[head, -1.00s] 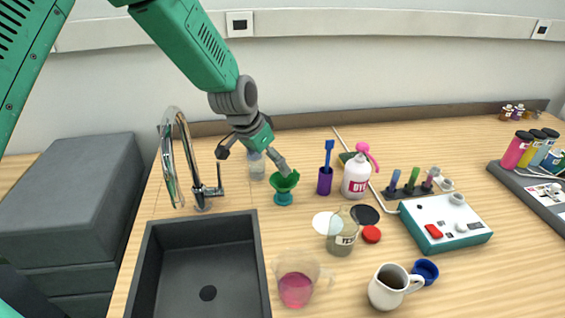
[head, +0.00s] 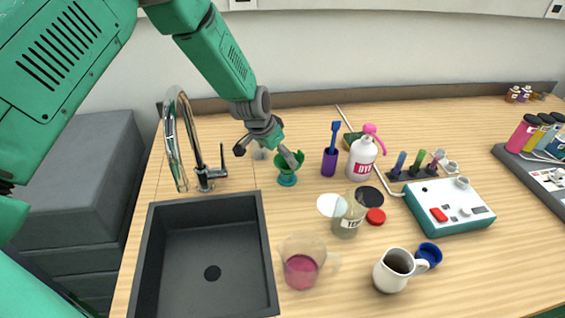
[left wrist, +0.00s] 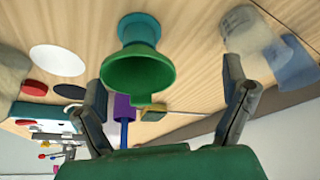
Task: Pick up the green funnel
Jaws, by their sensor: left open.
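The green funnel (head: 289,166) stands upright over a teal base (head: 287,180), on the wooden counter to the right of the sink. In the left wrist view the funnel's wide mouth (left wrist: 138,72) faces the camera, with the narrower teal part beyond it. My left gripper (head: 285,163) is open at the funnel's rim, covering part of it in the head view. In the left wrist view its fingers (left wrist: 163,80) spread on either side of the funnel, with gaps visible, and hold nothing. My right gripper is not in view.
A purple holder (head: 329,162) with a blue tool and a white bottle (head: 361,158) with a pink top stand to the funnel's right. The faucet (head: 204,178) and black sink (head: 207,252) are at left. A labelled jar (head: 347,218) stands in front.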

